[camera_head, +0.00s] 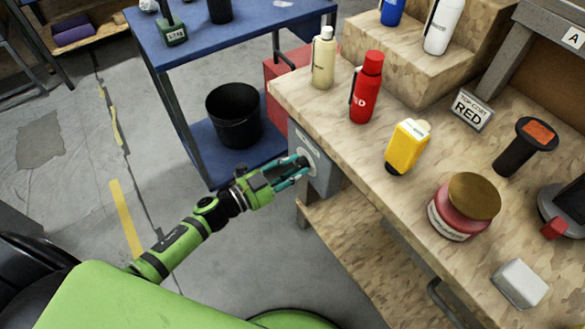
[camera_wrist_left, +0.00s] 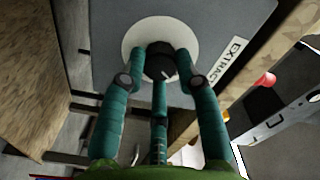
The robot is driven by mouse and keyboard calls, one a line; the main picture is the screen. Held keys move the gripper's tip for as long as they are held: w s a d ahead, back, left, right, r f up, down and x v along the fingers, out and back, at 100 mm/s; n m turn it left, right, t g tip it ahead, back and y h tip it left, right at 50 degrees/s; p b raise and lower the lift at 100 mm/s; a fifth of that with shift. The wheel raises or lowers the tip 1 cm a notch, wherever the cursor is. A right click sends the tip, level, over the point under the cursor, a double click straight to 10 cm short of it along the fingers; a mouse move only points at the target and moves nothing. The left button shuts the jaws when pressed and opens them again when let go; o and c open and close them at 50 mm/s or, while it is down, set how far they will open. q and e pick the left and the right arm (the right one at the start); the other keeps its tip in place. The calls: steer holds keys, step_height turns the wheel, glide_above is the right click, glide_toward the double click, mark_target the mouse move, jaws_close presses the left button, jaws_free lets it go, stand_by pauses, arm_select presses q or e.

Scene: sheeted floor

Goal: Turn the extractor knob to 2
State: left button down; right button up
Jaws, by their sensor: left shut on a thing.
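The extractor knob (camera_wrist_left: 159,64) is a small dark dial with a pale pointer mark, set on a round white plate (camera_wrist_left: 133,39) on a grey panel. The panel (camera_head: 318,160) is on the end of the wooden workbench, below its top. A label reading "EXTRACT" (camera_wrist_left: 230,60) sits beside the dial. My left gripper (camera_head: 304,166) reaches the panel from the left; in the wrist view its teal fingers (camera_wrist_left: 160,75) are closed around the knob. The fingers hide part of the plate, and I cannot read any numbers. My right gripper is not in view.
The wooden bench top (camera_head: 330,105) holds a red bottle (camera_head: 367,88), a cream bottle (camera_head: 323,58), a yellow container (camera_head: 407,145) and a red jar (camera_head: 463,207). A blue table (camera_head: 240,40) with a black bucket (camera_head: 234,115) stands behind my left arm. Floor to the left is open.

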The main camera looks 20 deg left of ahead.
arm_select(q)
steer(key=shift+d+r+m, duration=0.1)
steer(key=shift+r+m, duration=0.15)
steer(key=shift+m, duration=0.75)
steer(key=shift+m+b, duration=0.4)
steer(key=shift+m, duration=0.6)
steer(key=m+b, duration=0.1)
steer(key=m, duration=0.2)
steer(key=shift+d+f+m, duration=0.1)
steer(key=shift+f+m, duration=0.05)
steer(key=shift+m, duration=0.25)
steer(key=shift+m+b, duration=0.35)
steer(key=shift+m, duration=0.45)
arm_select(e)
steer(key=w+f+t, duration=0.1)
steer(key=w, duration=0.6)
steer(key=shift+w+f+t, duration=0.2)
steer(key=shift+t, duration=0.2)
arm_select(q)
steer(key=shift+s, duration=0.1)
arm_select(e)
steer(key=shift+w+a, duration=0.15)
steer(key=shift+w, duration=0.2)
